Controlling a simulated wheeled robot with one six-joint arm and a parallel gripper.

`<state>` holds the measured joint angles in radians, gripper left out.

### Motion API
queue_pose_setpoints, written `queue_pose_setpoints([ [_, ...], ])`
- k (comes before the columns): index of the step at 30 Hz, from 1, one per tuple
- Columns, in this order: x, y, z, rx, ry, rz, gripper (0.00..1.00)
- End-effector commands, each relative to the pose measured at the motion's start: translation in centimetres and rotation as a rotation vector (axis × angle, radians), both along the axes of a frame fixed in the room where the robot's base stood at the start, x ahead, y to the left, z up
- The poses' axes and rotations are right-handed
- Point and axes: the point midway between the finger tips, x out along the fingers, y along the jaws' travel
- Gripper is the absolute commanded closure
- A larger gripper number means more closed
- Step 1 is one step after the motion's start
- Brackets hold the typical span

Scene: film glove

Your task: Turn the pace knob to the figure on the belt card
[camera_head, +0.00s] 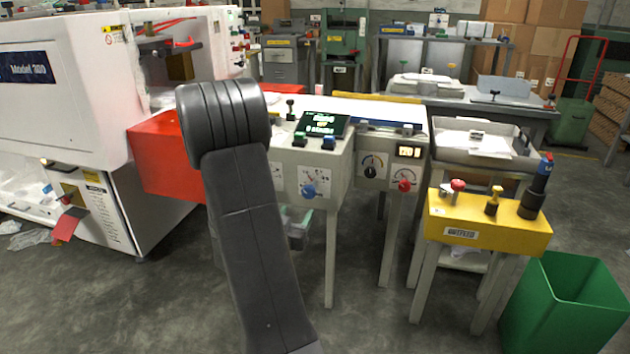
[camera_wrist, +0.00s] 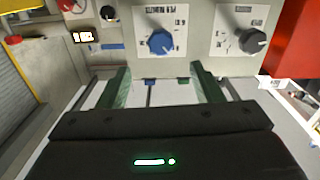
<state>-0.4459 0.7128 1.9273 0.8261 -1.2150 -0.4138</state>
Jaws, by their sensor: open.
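A control panel (camera_head: 338,165) carries several knobs. A blue knob (camera_head: 309,191) sits on a white dial plate; in the wrist view the blue knob (camera_wrist: 160,41) lies just beyond and between my fingertips. A dark grey knob (camera_wrist: 252,40) is to its right there, and my arm hides it in the head view. A black knob (camera_head: 370,171) and a red knob (camera_head: 404,186) are further right in the head view. The labels are too small to tell which is the pace knob, and I cannot pick out the belt card. My gripper (camera_wrist: 161,68) is open and empty, apart from the panel.
A small display (camera_head: 409,152) shows orange digits above the red knob. A tilted screen (camera_head: 320,124) stands on top. A yellow stand (camera_head: 488,220) and a green bin (camera_head: 565,300) are at right. A red housing (camera_head: 165,155) borders the panel at left. Floor in front is clear.

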Motion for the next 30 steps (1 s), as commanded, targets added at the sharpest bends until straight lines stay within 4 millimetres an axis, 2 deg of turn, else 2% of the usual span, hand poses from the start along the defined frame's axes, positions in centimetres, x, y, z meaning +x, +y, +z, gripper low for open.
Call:
queue_pose_setpoints([
  [5, 0.4, -0.1, 0.0, 0.001, -0.001, 0.000, 0.41],
  [8, 1.4, -0.5, -0.1, 0.001, -0.001, -0.002, 0.41],
  [21, 9.8, -3.3, -0.2, 0.001, -0.003, -0.002, 0.41],
  [25, 11.7, -3.8, -0.1, 0.000, -0.002, -0.001, 0.41],
  [30, 12.9, -4.2, 0.0, 0.001, -0.001, 0.000, 0.41],
])
